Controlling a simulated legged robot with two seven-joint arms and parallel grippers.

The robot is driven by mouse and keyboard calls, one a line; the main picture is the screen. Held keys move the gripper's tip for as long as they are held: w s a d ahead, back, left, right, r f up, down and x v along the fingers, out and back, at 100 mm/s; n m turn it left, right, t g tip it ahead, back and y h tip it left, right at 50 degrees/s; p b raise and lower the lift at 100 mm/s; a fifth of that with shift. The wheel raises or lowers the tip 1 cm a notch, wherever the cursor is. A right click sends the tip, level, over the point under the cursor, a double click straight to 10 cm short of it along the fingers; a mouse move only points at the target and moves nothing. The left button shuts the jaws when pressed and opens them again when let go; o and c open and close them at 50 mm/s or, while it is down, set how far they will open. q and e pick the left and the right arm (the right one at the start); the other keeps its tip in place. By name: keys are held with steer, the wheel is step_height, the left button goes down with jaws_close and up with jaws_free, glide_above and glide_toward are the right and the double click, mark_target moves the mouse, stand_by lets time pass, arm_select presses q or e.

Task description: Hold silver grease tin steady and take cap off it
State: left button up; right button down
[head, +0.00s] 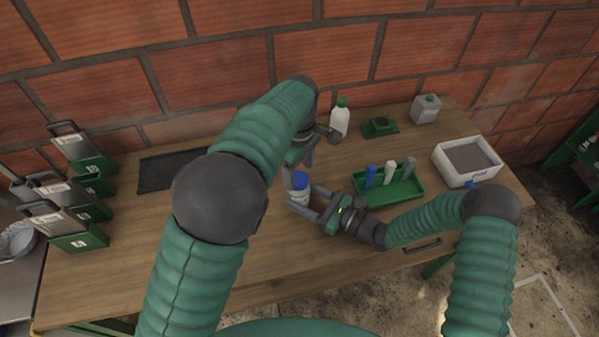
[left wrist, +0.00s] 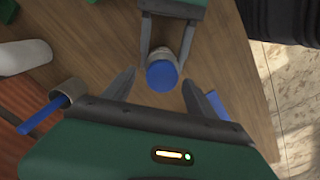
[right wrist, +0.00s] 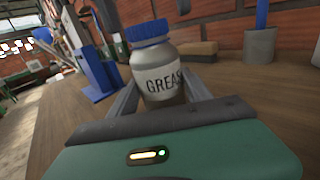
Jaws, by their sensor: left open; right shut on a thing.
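The silver grease tin (right wrist: 163,84) is a small jar with a white label reading GREAS and a ribbed blue cap (right wrist: 148,32) on top. In the head view the blue cap (head: 300,179) shows near the middle of the bench. My right gripper (head: 303,199) is shut on the tin's body from the right, its fingers on either side below the cap. I cannot tell whether the tin touches the bench. My left gripper (left wrist: 158,88) is open above the tin. In the left wrist view the cap (left wrist: 162,75) lies between its fingertips, apart from both.
A green tray (head: 400,189) with several small upright things stands right of the tin. A white box (head: 467,160) is farther right. A white bottle (head: 340,118) with a green cap stands behind. A dark mat (head: 170,170) lies at the back left. The bench's front is clear.

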mark_target(299, 177)
arm_select(q)
step_height(299, 177, up, 3)
steer(key=shift+r, duration=0.1)
steer(key=shift+c, duration=0.4)
steer(key=m, duration=0.4)
steer(key=shift+r, duration=0.3)
steer(key=m, duration=0.3)
steer(key=r+m, duration=0.1)
steer(key=m, duration=0.5)
steer(key=r+m, duration=0.1)
steer(key=m, duration=0.7)
steer(key=shift+s+r, duration=0.1)
steer(key=shift+r, duration=0.25)
steer(key=shift+f+m, duration=0.15)
steer(key=shift+m, duration=0.15)
step_height(299, 177, down, 8)
steer(key=shift+r, duration=0.15)
